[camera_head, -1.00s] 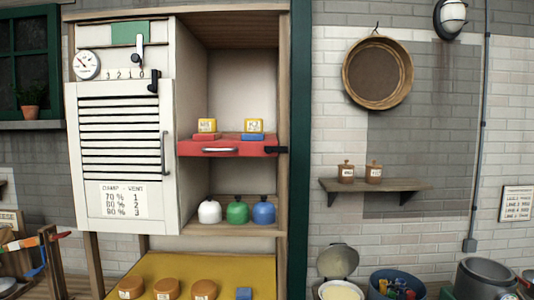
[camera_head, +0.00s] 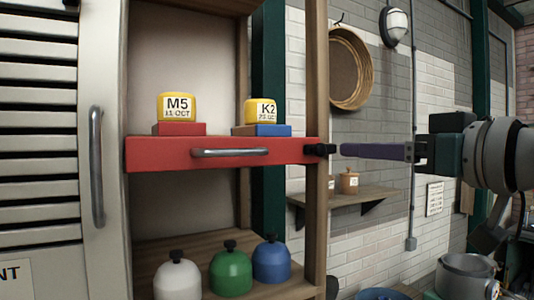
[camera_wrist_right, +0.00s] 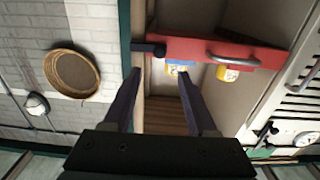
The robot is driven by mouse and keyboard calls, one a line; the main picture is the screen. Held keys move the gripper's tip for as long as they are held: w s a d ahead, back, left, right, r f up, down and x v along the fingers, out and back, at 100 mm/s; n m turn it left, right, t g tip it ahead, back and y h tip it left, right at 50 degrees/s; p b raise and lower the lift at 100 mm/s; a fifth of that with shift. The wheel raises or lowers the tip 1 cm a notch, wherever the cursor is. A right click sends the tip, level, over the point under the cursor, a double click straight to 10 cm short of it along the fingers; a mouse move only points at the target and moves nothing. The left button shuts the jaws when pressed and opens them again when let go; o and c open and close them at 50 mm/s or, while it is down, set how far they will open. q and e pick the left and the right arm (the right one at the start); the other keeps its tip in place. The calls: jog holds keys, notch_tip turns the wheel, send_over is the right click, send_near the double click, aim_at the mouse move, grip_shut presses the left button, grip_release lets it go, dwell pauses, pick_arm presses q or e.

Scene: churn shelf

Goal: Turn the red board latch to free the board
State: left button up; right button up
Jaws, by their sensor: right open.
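The red board (camera_head: 215,152) is a flat shelf front with a grey bar handle (camera_head: 230,152). The black latch (camera_head: 320,149) lies horizontally at its right end, across the wooden post. In the wrist view the red board (camera_wrist_right: 190,51) and black latch (camera_wrist_right: 148,48) are just beyond my fingertips. My right gripper (camera_head: 344,150) comes from the right, level with the latch, with a small apparent gap. In the wrist view my right gripper (camera_wrist_right: 158,73) is open and empty, its fingers spread around the line to the latch. My left gripper is not in view.
White (camera_head: 177,278), green (camera_head: 230,272) and blue (camera_head: 271,262) pots stand below. The louvred door (camera_head: 40,150) is at left; a small wall shelf (camera_head: 350,196) is at right.

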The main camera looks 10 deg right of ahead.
aim_at(322, 148)
jog(key=p+x, duration=0.3)
jog(key=x, duration=0.4)
jog(key=shift+w+p, duration=0.35)
jog(key=shift+w, duration=0.05)
jog(key=shift+x, duration=0.85)
jog(key=shift+f, duration=0.1)
jog(key=shift+c, duration=0.2)
jog(key=c, duration=0.8)
grip_shut()
